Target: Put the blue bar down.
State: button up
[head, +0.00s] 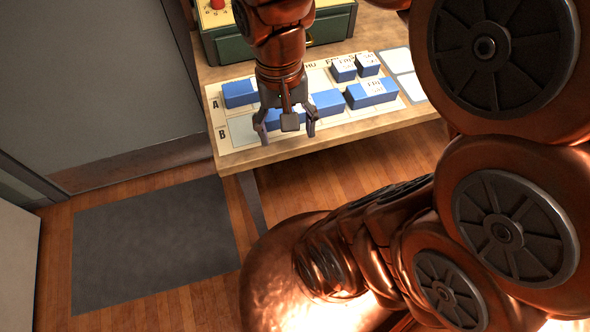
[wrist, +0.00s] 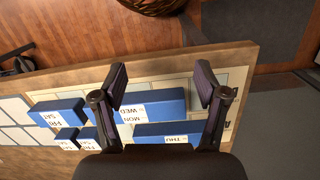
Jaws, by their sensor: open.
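A long blue bar (wrist: 153,98) with a white label reading MON and WED lies on the lettered board (head: 232,132), in row B. In the head view the blue bar (head: 326,101) is partly covered by my gripper. My gripper (head: 287,131) is open over the front of the board, with nothing clearly held between its fingers. In the wrist view my gripper's two fingers (wrist: 160,80) are spread wide, and the bar shows between and behind them. Whether a finger touches the bar cannot be told.
Another blue bar (head: 239,94) lies in row A. A blue bar marked FRI and SAT (head: 371,93) lies to the right, with small blue blocks (head: 343,69) behind it. A green box (head: 330,28) stands at the back. The wooden table edge (head: 340,133) runs just in front.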

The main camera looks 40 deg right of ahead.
jog(key=s+a+f+n, duration=0.3)
jog(key=s+n, duration=0.2)
jog(key=s, duration=0.1)
jog(key=shift+s+a+f, duration=0.15)
jog(key=shift+s+f, duration=0.05)
jog(key=shift+s, duration=0.2)
